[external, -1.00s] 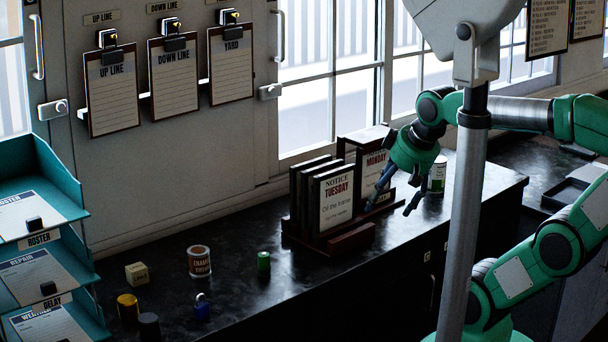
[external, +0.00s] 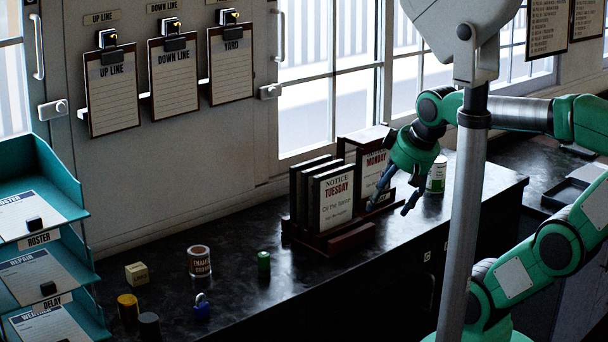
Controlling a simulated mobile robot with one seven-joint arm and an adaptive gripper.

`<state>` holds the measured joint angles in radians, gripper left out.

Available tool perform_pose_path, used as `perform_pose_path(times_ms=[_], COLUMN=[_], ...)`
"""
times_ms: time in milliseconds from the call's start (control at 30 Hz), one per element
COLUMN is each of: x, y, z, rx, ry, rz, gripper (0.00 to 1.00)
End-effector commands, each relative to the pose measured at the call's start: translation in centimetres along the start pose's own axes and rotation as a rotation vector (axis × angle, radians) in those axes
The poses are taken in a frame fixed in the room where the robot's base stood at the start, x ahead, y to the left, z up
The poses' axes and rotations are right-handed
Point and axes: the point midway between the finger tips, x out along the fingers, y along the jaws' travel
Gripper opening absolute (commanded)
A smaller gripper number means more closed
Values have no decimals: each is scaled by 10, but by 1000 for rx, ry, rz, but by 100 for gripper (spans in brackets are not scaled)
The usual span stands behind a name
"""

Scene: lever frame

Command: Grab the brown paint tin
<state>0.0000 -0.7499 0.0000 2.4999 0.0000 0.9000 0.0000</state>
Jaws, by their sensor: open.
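The brown paint tin (external: 200,262) stands upright on the dark countertop (external: 240,300), left of the middle. No object shows between the fingers.
Near the brown tin are a green cylinder (external: 264,264), a blue padlock (external: 202,307), a yellow block (external: 137,274), a yellow cylinder (external: 128,308) and a dark cylinder (external: 149,326). The notice rack (external: 335,205) stands between tin and gripper. A green-and-white can (external: 437,175) stands right. Teal trays (external: 62,165) are left.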

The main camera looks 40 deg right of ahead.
Motion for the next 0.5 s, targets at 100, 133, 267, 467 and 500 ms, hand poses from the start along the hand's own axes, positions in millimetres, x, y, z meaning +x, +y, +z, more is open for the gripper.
perform_pose_path(times_ms=[100,133,267,467,500], x=[-1,-1,-2,-2,-1], y=[-1,-1,-5,-16,-19], z=[-3,-5,-17,-55,-64], rx=[-2,-3,-12,-37,-43], ry=[-2,-4,-18,-58,-70], rz=[-1,-2,-7,-20,-24], gripper=[68,68,68,68,68])
